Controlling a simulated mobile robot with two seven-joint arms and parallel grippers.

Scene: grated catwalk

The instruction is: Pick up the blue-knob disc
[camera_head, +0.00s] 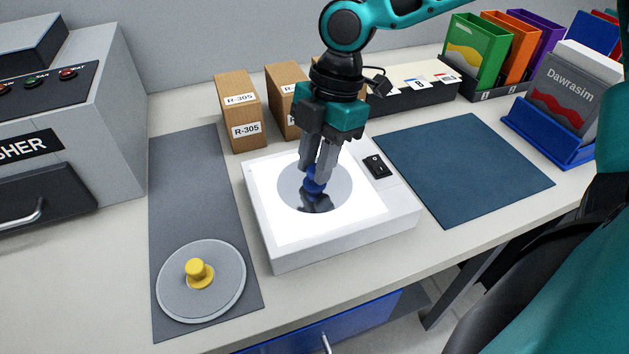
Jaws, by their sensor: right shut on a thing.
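A grey disc (290,189) with a blue knob (313,182) lies on the lit white top of a light box (277,232). My right gripper (318,177) points down over the disc, with its fingers shut on the blue knob. The fingers hide part of the knob, and a dark reflection shows on the disc below it. I cannot tell whether the disc is lifted off the lit surface. A second grey disc (222,298) with a yellow knob (198,272) lies on the grey mat at the front left. My left gripper is not in view.
The grey mat (190,170) is bare behind the yellow-knob disc. A blue mat (465,165) to the right is empty. Cardboard boxes (238,112) stand behind the light box. A grey machine (120,95) is at left; file holders (477,50) and a blue stand (545,138) are at right.

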